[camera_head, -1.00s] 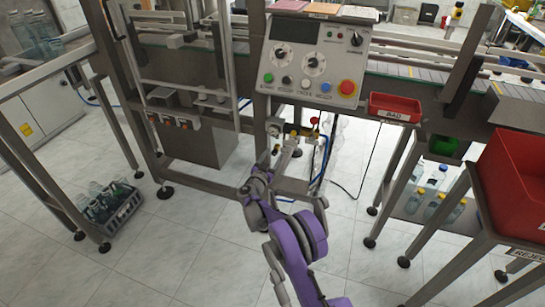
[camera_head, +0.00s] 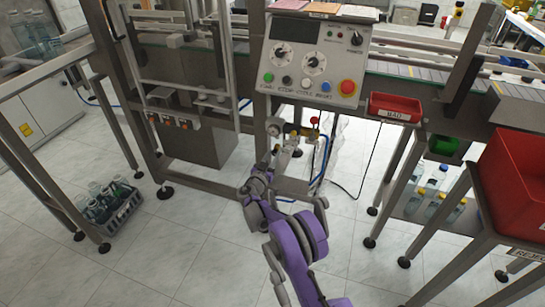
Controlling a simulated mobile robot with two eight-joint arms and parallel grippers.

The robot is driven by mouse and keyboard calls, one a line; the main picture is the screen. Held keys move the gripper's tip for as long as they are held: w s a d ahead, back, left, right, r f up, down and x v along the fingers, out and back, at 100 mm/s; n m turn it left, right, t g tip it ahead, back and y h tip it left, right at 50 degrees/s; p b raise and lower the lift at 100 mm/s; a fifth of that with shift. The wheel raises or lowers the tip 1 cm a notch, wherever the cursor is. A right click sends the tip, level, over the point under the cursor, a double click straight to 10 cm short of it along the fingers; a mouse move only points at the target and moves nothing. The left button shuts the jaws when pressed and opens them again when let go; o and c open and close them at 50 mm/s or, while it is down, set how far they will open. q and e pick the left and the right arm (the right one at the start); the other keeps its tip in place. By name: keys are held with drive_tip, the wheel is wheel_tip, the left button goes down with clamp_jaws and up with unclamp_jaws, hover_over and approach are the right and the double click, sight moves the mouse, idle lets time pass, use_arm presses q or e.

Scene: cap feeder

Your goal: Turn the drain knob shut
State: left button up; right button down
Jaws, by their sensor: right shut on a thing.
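My right gripper (camera_head: 275,161) reaches up to the small air unit under the control panel. It is shut on a small part at the underside of that unit, which I take to be the drain knob. The fingers and wrist cover the knob, so its turn position cannot be seen. The air unit shows a round gauge (camera_head: 273,128), yellow fittings (camera_head: 294,133) and a red knob (camera_head: 314,121) above and to the right of my gripper. My left gripper is not in view.
The control panel (camera_head: 297,87) with dials and buttons overhangs the air unit. Blue hoses (camera_head: 325,158) hang close on the right. A red BAD bin (camera_head: 395,107) is further right. A crate of bottles (camera_head: 112,207) stands on the floor at left. The front floor is clear.

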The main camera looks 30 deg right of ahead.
drive_tip(key=n, duration=0.4)
drive_tip(key=shift+b, duration=0.4)
drive_tip(key=n+b, duration=0.1)
drive_tip(key=n, duration=0.4)
drive_tip(key=shift+f+t, duration=0.1)
drive_tip(key=shift+t, duration=0.2)
drive_tip(key=n, duration=0.4)
drive_tip(key=shift+n+b, duration=0.3)
drive_tip(key=shift+b, duration=0.1)
drive_tip(key=shift+n, duration=1.7)
drive_tip(key=c, duration=0.6)
unclamp_jaws()
drive_tip(key=shift+a, duration=0.1)
